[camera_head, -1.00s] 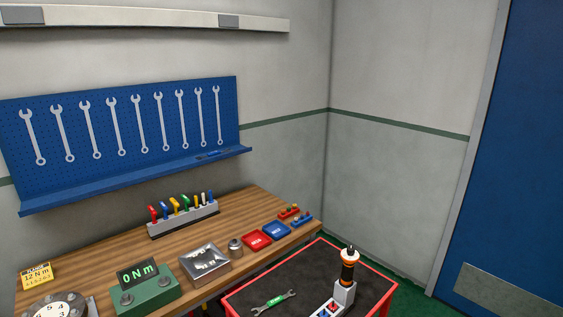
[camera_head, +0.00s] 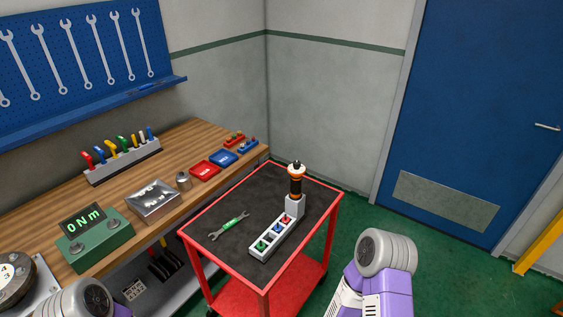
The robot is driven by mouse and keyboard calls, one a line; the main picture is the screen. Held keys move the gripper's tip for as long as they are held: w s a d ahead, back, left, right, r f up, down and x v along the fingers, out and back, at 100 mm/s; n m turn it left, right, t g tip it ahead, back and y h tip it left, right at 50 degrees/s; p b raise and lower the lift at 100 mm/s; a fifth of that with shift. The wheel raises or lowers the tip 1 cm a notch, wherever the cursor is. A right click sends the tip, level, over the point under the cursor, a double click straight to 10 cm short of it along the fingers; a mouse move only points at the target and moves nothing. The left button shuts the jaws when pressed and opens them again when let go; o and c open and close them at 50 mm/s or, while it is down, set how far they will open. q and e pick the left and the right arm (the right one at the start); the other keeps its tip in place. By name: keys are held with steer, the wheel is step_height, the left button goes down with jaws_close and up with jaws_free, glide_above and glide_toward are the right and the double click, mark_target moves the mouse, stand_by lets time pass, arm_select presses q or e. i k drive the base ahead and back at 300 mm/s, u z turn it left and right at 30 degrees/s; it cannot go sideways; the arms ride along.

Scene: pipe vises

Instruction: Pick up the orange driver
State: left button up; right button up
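The orange driver (camera_head: 295,183) stands upright in the grey holder block (camera_head: 294,207) at the far right end of the red cart. It has black and orange bands and a white collar with a dark tip on top. Parts of my two arms show at the bottom left and lower right, both apart from the driver. Neither gripper's fingers are in view.
The red cart (camera_head: 210,268) has a dark top with a green-banded wrench (camera_head: 230,226) and a rack of coloured sockets (camera_head: 265,245). The wooden workbench (camera_head: 205,133) along the wall holds a torque display (camera_head: 94,236), a metal tray (camera_head: 154,203) and red and blue trays. Green floor is open at right.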

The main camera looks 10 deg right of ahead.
mark_target(294, 194)
steer(key=z, duration=0.55)
steer(key=k, duration=1.3)
steer(key=z, duration=0.6)
steer(key=i, duration=1.9)
steer(key=u, duration=0.85)
